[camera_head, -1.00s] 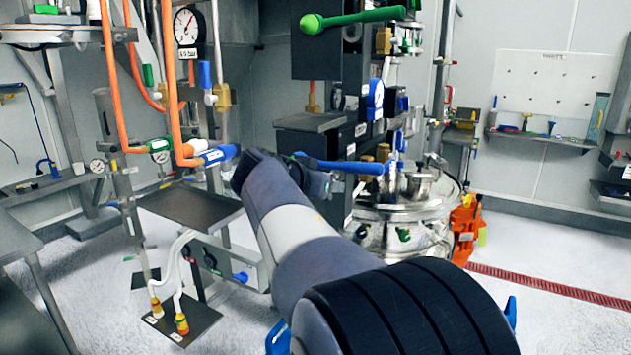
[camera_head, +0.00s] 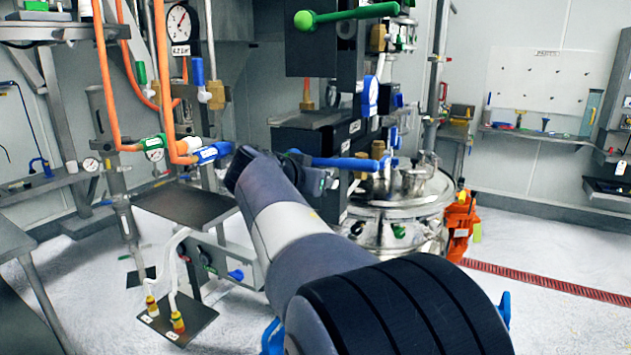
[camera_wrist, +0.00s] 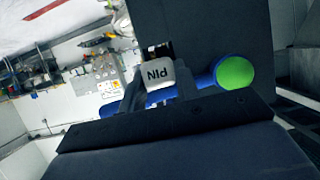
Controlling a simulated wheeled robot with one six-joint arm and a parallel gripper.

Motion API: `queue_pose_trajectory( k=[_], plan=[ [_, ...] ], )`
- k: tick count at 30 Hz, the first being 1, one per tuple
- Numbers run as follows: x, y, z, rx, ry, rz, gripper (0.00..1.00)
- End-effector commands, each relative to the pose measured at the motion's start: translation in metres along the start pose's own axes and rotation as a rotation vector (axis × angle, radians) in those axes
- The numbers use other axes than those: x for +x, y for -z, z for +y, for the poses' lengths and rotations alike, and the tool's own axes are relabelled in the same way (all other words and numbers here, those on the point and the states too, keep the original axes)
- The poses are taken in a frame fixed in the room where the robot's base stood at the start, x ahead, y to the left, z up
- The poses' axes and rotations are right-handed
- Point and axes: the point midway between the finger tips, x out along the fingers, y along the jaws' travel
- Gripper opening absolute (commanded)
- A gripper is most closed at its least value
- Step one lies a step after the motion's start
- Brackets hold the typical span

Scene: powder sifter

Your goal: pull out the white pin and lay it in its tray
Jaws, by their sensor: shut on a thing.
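The white pin (camera_wrist: 161,80) shows in the wrist view as a pale block with "PIN" printed on it, upside down in the picture. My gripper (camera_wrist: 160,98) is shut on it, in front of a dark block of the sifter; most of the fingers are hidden. I cannot tell whether the pin is still in its hole. In the head view my forearm and wrist reach toward the sifter and hide the pin. A dark flat tray (camera_head: 185,203) stands left of my wrist; I cannot tell whether it is the pin's tray.
A blue bar (camera_head: 340,162) lies just right of my wrist, and a green-knobbed lever (camera_head: 345,15) is above. Orange hoses (camera_head: 107,90) hang at the left. A steel vessel (camera_head: 400,215) stands behind my arm. Another dark tray (camera_head: 606,191) lies on the right shelf. The right floor is open.

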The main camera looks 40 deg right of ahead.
Motion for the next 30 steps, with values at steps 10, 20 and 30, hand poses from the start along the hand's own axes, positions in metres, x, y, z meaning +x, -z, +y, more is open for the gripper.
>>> queue_pose_trajectory(
  k=[10,20,30],
  plan=[
    [-0.007,-0.004,-0.001,0.000,0.002,0.001,0.06],
    [-0.015,-0.007,0.000,0.001,0.001,0.001,0.06],
    [-0.023,-0.010,0.000,0.001,0.001,0.001,0.06]
  ],
)
